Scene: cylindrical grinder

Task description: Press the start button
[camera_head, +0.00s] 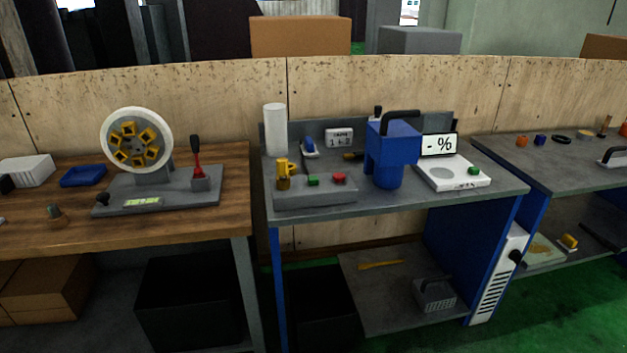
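A grey control box (314,196) sits at the front left of the middle bench. On it are a green button (313,180), a red button (339,178) and a yellow knob or lever (284,175). No label on the green button can be read. Neither of my grippers is in view.
A blue machine (388,150) with a black handle stands between the control box and the white device. A white cylinder (275,130) stands behind the box. The left wooden bench (215,222) holds a wheel fixture (137,141) and a red lever (197,165). A grey bench (560,165) stands at right.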

